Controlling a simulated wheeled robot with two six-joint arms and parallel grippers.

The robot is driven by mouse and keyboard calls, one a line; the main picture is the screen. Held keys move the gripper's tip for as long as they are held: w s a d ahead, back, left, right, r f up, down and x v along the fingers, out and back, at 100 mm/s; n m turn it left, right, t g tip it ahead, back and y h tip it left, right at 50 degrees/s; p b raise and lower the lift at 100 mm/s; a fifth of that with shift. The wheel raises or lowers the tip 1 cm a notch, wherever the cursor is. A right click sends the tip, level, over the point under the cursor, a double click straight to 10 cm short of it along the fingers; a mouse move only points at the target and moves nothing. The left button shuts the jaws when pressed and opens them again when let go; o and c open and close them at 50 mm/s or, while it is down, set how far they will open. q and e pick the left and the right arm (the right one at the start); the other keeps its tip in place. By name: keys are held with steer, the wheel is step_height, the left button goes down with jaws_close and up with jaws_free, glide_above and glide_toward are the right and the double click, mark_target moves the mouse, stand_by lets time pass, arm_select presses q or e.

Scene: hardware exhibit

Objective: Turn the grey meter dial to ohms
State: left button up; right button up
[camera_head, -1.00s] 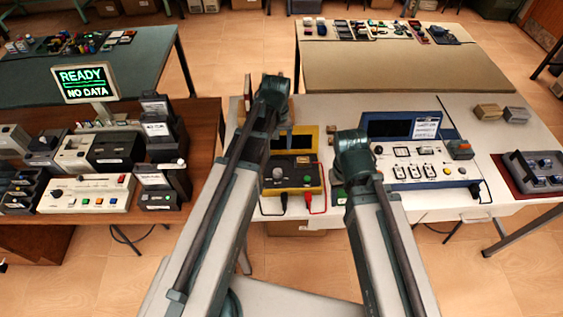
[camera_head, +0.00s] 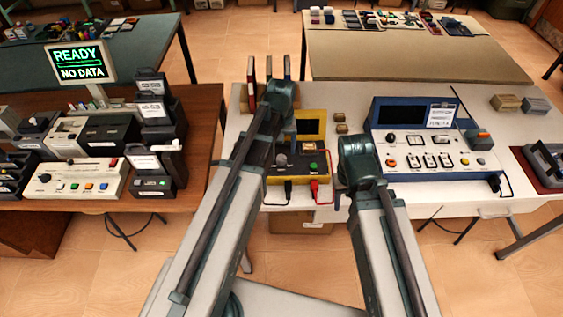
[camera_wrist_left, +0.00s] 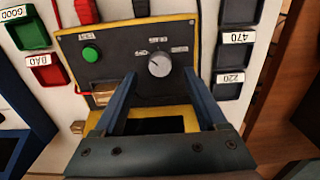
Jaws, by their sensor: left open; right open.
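The grey meter dial (camera_wrist_left: 159,64) is a round knob with a white mark on the dark face of a yellow-edged meter (camera_wrist_left: 120,63), seen upside down in the left wrist view. Its mark seems to point up-left in that view; the small labels around it are too blurred to read. My left gripper (camera_wrist_left: 160,73) is open, its two blue fingers reaching toward the dial, one on each side, with nothing between them. I cannot tell whether they touch. In the head view the left arm partly covers the meter (camera_head: 313,150), and my right fingers are hidden.
A green button (camera_wrist_left: 91,54) sits beside the dial, and red and black leads leave the meter. Red and green bins (camera_wrist_left: 28,32) and dark bins marked 470 and 220 (camera_wrist_left: 236,38) flank it. A blue instrument (camera_head: 419,165) stands to the right on the white bench.

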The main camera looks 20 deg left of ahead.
mark_target(282, 157)
arm_select(q)
steer(key=shift+f+b, duration=1.45)
steer(key=shift+f, duration=0.5)
jaws_close()
